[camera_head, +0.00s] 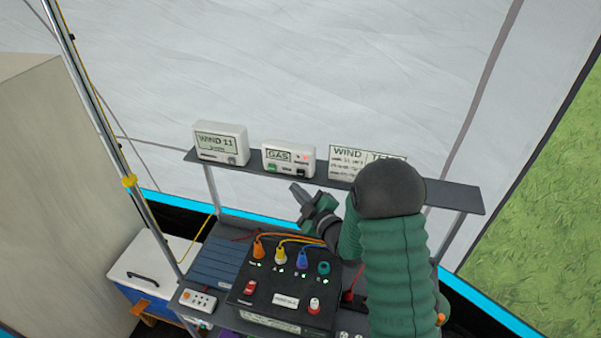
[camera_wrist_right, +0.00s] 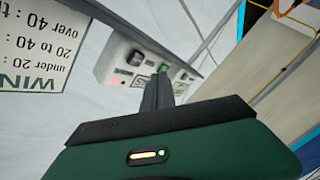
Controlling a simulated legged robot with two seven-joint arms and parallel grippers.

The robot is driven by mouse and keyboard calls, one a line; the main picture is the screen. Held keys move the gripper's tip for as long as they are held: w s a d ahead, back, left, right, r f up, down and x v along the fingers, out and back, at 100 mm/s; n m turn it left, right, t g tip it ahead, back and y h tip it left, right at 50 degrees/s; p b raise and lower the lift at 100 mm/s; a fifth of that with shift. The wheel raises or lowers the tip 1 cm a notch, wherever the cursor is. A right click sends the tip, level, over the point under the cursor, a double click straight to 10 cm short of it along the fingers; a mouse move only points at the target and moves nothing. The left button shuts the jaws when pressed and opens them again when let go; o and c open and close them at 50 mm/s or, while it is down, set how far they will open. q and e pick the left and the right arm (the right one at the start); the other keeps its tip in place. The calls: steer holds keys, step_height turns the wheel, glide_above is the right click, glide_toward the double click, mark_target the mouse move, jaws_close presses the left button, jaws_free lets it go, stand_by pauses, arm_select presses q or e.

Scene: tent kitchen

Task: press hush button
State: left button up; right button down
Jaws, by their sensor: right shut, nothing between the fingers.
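The white gas alarm box (camera_head: 289,159), marked GAS, stands on the dark upper shelf. Its front has a small green part (camera_head: 271,168), a dark button (camera_head: 301,172) and a red light; which of these is the hush button I cannot read. My right gripper (camera_head: 296,190) is shut and empty, just below and in front of the box, fingers pointing up and left. In the right wrist view the box (camera_wrist_right: 122,66) appears turned over, with its red light, dark knob and green part beyond my closed fingers (camera_wrist_right: 158,84). Contact is not visible. My left gripper is out of view.
A white WIND 11 box (camera_head: 220,143) stands left on the shelf (camera_head: 440,196); a WIND sign (camera_head: 345,162) stands right, partly behind my arm. Below is a black panel (camera_head: 262,292) with coloured plugs and cables. A tent pole (camera_head: 105,130) rises at left.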

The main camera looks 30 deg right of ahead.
mark_target(301, 173)
steer(key=shift+w+d+b, duration=0.35)
steer(key=shift+w+d, duration=0.55)
steer(key=shift+d, duration=0.1)
stand_by(1.3)
steer(key=shift+w+d+r, duration=0.1)
steer(key=shift+w+d, duration=0.1)
steer(key=shift+d, duration=0.05)
